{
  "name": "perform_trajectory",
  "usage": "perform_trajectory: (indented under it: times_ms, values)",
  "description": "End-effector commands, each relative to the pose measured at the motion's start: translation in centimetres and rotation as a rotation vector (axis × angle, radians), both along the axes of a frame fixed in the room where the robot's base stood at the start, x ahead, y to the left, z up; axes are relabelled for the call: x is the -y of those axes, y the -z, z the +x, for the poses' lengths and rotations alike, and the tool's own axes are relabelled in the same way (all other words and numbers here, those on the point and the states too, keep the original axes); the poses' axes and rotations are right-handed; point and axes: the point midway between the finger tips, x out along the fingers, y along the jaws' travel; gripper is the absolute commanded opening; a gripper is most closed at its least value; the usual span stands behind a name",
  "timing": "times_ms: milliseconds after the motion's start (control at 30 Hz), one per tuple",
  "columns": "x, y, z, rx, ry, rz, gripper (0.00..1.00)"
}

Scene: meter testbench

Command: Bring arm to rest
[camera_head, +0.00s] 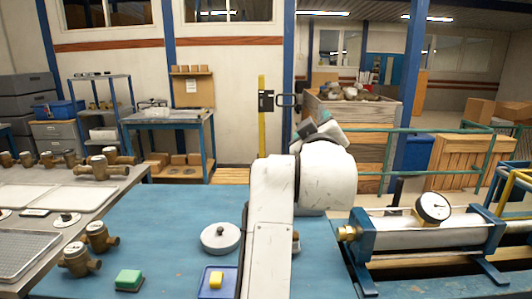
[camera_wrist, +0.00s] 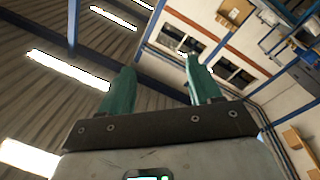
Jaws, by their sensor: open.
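My gripper (camera_wrist: 159,64) shows in the wrist view with its two green fingers spread apart. Nothing is between them; behind them are the ceiling lights, roof and upper wall, so it points upward and away from the bench. In the head view my white arm rises in the middle of the picture, over the blue bench mat (camera_head: 165,215). Its far end is bent, with a small grey and green part above the large white joint. The fingers cannot be made out clearly there.
A test rig with a pressure gauge (camera_head: 432,207) stands right of my arm. More brass fittings stand at the left.

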Motion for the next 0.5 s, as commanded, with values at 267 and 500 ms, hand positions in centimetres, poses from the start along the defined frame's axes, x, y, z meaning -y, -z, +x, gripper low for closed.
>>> perform_trajectory:
  times_ms: [267, 500]
  values:
    - [3.7, 5.7, -1.1, -0.089, 0.021, 0.026, 0.63]
    - [8.8, 14.5, -4.2, -0.24, 0.053, 0.086, 0.63]
